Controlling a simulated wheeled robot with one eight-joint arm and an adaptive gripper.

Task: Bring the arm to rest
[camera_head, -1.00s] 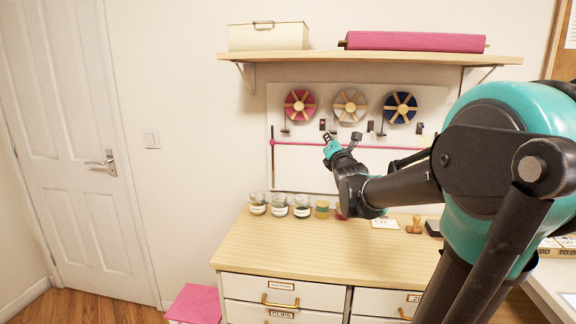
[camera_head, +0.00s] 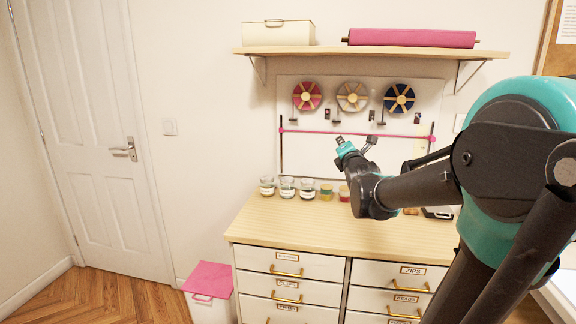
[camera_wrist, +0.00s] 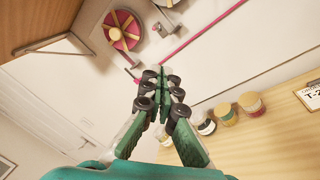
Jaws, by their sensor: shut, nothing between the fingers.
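My gripper (camera_head: 354,144) is at the end of my dark and teal arm, raised above the wooden top of the drawer cabinet (camera_head: 290,222) and in front of the wall board with the ribbon spools. In the wrist view its fingers (camera_wrist: 161,80) are together at the tips, with nothing between them. It appears clear of the cabinet top and the jars. My arm reaches in from the right and hides part of the cabinet top and the right side of the board.
Several small jars (camera_head: 287,187) stand in a row at the back of the cabinet top. Above the spools is a wooden shelf (camera_head: 375,52) with a cream box (camera_head: 278,33) and a pink roll (camera_head: 411,38). A pink-lidded bin (camera_head: 208,279) stands left of the cabinet; the floor by the door (camera_head: 95,140) is clear.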

